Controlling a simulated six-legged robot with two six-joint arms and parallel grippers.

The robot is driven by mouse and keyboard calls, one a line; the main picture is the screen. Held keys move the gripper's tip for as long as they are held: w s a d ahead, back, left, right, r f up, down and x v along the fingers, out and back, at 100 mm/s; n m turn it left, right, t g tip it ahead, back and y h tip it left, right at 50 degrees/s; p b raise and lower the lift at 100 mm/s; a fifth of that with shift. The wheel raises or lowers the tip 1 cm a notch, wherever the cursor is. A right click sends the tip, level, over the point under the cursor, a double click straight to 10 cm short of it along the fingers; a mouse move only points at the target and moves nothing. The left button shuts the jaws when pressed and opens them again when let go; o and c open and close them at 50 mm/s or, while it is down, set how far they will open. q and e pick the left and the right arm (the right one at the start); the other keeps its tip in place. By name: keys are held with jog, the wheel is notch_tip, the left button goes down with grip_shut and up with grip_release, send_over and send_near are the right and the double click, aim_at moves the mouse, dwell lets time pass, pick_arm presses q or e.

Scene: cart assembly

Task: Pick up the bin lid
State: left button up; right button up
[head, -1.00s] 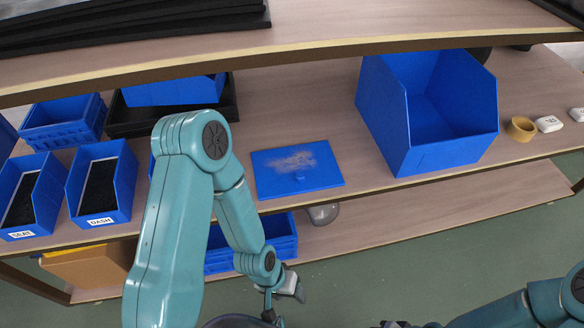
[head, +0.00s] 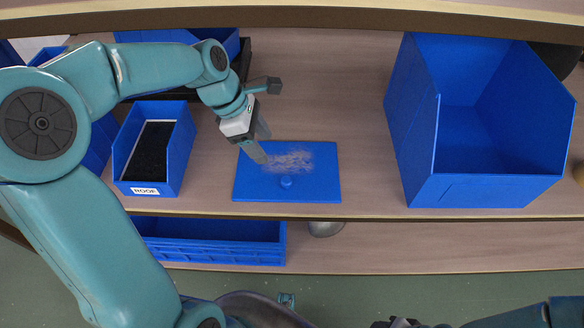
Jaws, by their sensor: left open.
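The bin lid (head: 310,183) is a flat blue square plate with a small round knob and a pale scuffed patch. It lies flat on the wooden shelf, near its front edge. My left gripper (head: 262,148) is open and empty, with its fingers over the lid's back left corner; I cannot tell whether they touch it. My right arm shows at the bottom right, and its gripper (head: 398,323) is cut off by the frame's lower edge, so its jaws cannot be read.
A large open blue bin (head: 480,190) stands right of the lid. A small blue bin labelled ROOF (head: 155,175) stands to the left. A blue crate (head: 215,256) sits on the lower shelf. The upper shelf's edge (head: 330,20) crosses the top. Bare shelf lies behind the lid.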

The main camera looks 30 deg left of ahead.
pick_arm(q)
jog(key=b, duration=0.2)
send_over(286, 180)
jog(key=s+a, duration=0.1)
jog(key=a, duration=0.1)
notch_tip(286, 180, down, 9)
jog(key=shift+s+f, duration=0.1)
jog(key=b+x, duration=0.2)
jog(key=x, duration=0.4)
jog(key=shift+d, duration=0.1)
pick_arm(e)
jog(key=f, duration=0.4)
jog(key=shift+w+f, duration=0.1)
jog(key=shift+w, duration=0.2)
pick_arm(q)
grip_shut()
